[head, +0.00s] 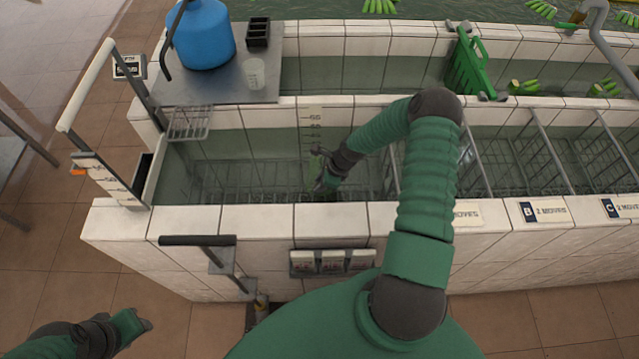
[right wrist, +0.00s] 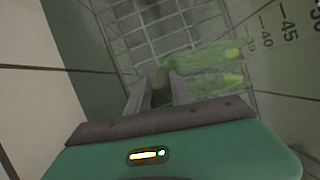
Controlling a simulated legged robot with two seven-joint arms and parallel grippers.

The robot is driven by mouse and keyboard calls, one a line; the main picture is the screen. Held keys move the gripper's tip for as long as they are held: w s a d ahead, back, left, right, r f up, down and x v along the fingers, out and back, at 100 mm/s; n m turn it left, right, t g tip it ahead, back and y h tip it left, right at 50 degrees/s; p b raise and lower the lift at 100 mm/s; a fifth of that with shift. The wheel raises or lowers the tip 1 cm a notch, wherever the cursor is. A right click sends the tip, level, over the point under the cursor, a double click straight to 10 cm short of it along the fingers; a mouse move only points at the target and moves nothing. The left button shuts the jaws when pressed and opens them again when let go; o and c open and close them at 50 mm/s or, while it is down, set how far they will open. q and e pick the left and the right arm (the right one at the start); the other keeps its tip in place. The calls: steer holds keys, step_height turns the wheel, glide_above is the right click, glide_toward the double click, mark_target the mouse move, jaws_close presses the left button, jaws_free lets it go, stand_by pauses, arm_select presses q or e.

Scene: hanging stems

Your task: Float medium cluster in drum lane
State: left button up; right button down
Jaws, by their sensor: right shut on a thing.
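A green banana cluster (right wrist: 210,70) hangs in the murky water of the tiled tank in the right wrist view, its fingers pointing right toward the depth scale. My right gripper (right wrist: 160,92) is shut on the dark stem end of this cluster. In the head view my right gripper (head: 326,184) reaches down into the near tank, below the scale; the cluster there is mostly hidden by the gripper and water. My left gripper (head: 140,320) is at the lower left, over the floor, away from the tank; its jaw opening is unclear.
A wire rack (head: 255,182) lies in the near tank, with wire dividers (head: 550,150) to the right. A depth scale (head: 312,125) marks the back wall. A blue jug (head: 203,35) stands on a metal shelf.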

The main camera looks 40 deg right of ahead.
steer(key=shift+f, duration=0.4)
steer(key=c, duration=1.1)
jaws_free()
steer(key=shift+o, duration=0.2)
steer(key=w+a+r+p+v, duration=0.1)
steer(key=p+v, duration=0.6)
steer(key=v, duration=0.9)
steer(key=w+a+r+p+v, duration=0.1)
steer(key=w+p+v, duration=0.3)
steer(key=v, duration=1.2)
steer(key=a+r+p, duration=0.1)
steer(key=p, duration=0.3)
steer(key=shift+a+r+p, duration=0.2)
steer(key=shift+p, duration=0.1)
